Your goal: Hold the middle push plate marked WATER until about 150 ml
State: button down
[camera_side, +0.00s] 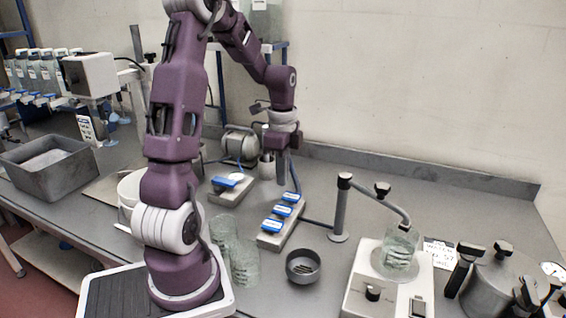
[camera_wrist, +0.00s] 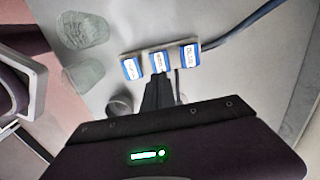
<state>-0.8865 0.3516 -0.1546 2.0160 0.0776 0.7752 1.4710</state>
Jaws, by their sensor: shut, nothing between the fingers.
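Three blue push plates with white labels sit in a row on a pale block. The middle plate (camera_side: 282,211) also shows in the wrist view (camera_wrist: 159,62); its label is too small to read surely. My gripper (camera_side: 281,181) is shut and empty, pointing down near the row. In the wrist view its fingertips (camera_wrist: 158,77) overlap the near edge of the middle plate; I cannot tell whether they touch it. A clear glass beaker (camera_side: 400,250) stands on a white scale-like unit (camera_side: 365,290) under a bent spout (camera_side: 395,205). Its fill level is not readable.
Glass beakers (camera_side: 243,262) and a small grey cup (camera_side: 303,266) stand in front of the plate block. Another block with one blue plate (camera_side: 226,183) lies left. A lidded metal pot (camera_side: 495,285) stands at the right. A hose (camera_side: 317,222) runs behind the cup.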

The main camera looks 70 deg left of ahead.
jog(key=shift+r, duration=2.05)
jog(key=s+d+r+n+t+y, duration=0.1)
jog(key=d+r+n, duration=0.1)
jog(key=d+r, duration=0.35)
jog(key=s+d+r+n+t, duration=0.1)
jog(key=s+d+r+n, duration=0.1)
jog(key=d, duration=0.7)
jog(key=s+d+n+t+h, duration=0.1)
jog(key=s+d+n+t, duration=0.2)
jog(key=s+d, duration=0.6)
jog(key=shift+d+r+n+t, duration=0.3)
jog(key=shift+r+n, duration=0.05)
jog(key=shift+n, duration=0.65)
